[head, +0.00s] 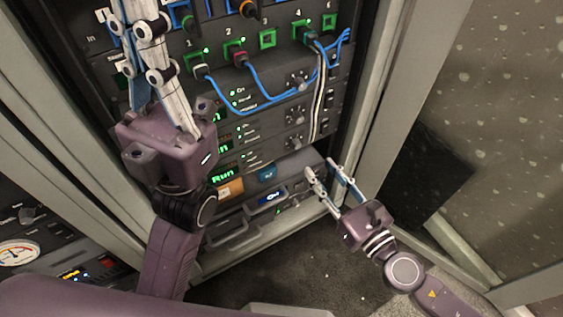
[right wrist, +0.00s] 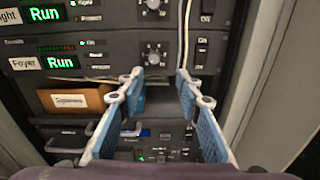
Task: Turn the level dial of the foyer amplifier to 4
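The foyer amplifier (right wrist: 108,62) is the black unit labelled "Foyer", with a green "Run" display, in the right wrist view. In the head view it is the lowest green-display unit (head: 254,160).
Two similar amplifiers with dials (head: 297,83) stand above. Blue patch cables (head: 262,106) and a white cable (head: 319,100) hang over the rack, the white one passing right of the dials. A brown labelled box (right wrist: 75,98) sits below. A grey cabinet frame (right wrist: 262,75) stands right.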

